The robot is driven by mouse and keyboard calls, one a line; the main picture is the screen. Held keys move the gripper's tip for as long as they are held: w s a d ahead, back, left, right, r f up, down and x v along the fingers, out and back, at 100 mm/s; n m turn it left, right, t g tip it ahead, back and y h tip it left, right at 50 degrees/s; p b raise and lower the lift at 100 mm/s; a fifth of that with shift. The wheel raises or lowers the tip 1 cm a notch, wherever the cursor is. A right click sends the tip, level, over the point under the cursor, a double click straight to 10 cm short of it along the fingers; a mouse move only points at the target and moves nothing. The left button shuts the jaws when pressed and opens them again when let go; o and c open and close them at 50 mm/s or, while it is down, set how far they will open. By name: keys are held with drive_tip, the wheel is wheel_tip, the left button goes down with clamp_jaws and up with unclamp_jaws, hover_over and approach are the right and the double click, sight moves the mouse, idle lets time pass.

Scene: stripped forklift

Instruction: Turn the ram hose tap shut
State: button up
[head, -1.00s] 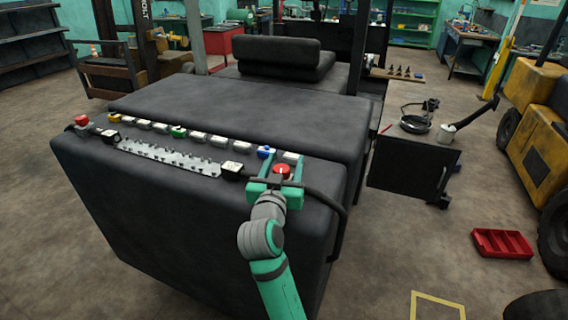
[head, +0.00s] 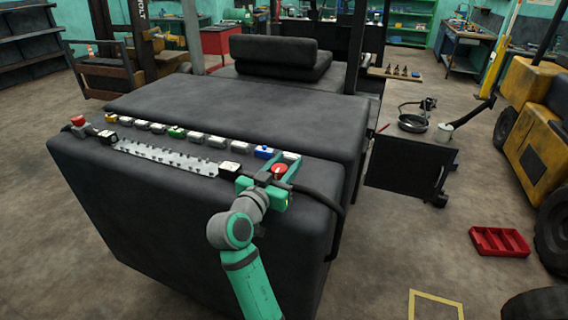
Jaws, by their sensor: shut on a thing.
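A red tap knob (head: 281,168) sits on a dark fitting with a black hose, at the right end of the row on top of the dark forklift body. I take it for the ram hose tap; no label is readable. My green gripper (head: 276,171) is shut on it, with a finger on each side and the wrist turned askew. The knob's top shows between the fingers; its lower part and the contact are hidden. A second red knob (head: 78,120) is at the far left end of the row, apart from my gripper.
A blue-capped block (head: 264,152) stands close beside my gripper, in a row with several pale blocks. A silver perforated strip (head: 168,157) lies left of the gripper. A black hose (head: 320,198) runs off to the right. A red tray (head: 500,241) is on the floor.

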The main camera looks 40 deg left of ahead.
sight(275, 176)
drive_tip(key=shift+d+m+h, duration=0.2)
drive_tip(key=shift+m+h, duration=0.3)
drive_tip(key=shift+h, duration=0.3)
drive_tip(key=shift+a, duration=0.1)
drive_tip(key=o, duration=1)
drive_tip(key=shift+o, duration=0.2)
drive_tip(key=s, duration=1.1)
drive_tip(key=shift+d, duration=0.4)
drive_tip(key=shift+w, duration=0.2)
